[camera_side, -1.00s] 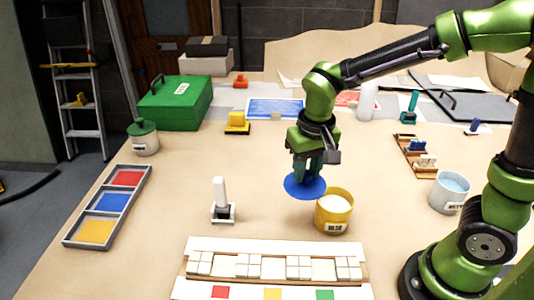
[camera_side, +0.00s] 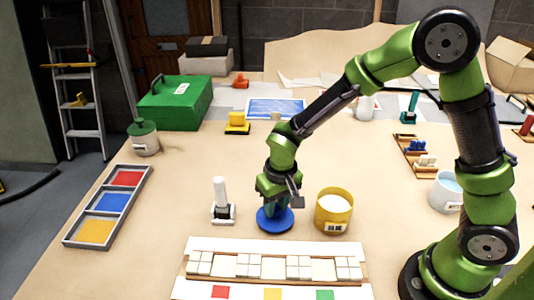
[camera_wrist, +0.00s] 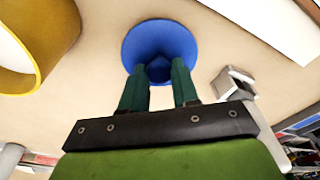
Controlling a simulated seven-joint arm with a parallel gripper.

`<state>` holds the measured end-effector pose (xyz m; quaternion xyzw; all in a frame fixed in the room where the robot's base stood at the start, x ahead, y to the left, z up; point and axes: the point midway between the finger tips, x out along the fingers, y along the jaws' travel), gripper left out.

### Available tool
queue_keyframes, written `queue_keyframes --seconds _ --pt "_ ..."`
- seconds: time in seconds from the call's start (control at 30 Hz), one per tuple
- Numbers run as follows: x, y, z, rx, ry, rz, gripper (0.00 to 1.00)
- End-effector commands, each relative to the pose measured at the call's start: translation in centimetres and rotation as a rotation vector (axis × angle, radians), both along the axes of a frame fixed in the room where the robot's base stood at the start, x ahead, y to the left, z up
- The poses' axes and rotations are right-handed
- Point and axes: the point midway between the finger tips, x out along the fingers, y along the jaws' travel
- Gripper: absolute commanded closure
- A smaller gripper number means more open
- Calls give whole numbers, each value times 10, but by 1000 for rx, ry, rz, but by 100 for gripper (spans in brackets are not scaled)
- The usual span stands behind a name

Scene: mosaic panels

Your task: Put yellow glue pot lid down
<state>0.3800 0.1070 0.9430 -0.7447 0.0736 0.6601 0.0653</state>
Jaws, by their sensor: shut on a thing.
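The yellow glue pot (camera_side: 333,222) stands upright and uncovered, with white contents showing; its yellow wall also shows at the upper left of the wrist view (camera_wrist: 72,25). A round blue lid (camera_side: 275,222) is left of the pot, apart from it. My gripper (camera_side: 274,204) points down over the lid and is shut on its middle. In the wrist view the lid (camera_wrist: 160,35) looks flat and lies between and beyond my green fingertips (camera_wrist: 159,70). It is at or close above the table; I cannot tell if it touches.
A white upright tool on a stand (camera_side: 222,205) is close to the left of the lid. A white panel with tiles (camera_side: 235,245) lies in front. A tray of red, blue and yellow squares (camera_side: 73,228) is far left. Table behind the lid is clear.

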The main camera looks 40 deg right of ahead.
Motion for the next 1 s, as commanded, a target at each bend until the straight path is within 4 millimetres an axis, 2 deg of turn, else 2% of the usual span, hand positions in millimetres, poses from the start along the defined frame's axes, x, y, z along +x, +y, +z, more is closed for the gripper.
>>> queue_keyframes --seconds 0.4,0.43,0.6,0.87,1.0 --pt "0 0 -7 0 0 0 99" --pt "0 0 -8 0 0 0 68" --pt "0 0 -7 0 0 0 45" --pt "0 0 -6 0 -1 0 45" --pt "0 0 4 1 -3 -1 45"
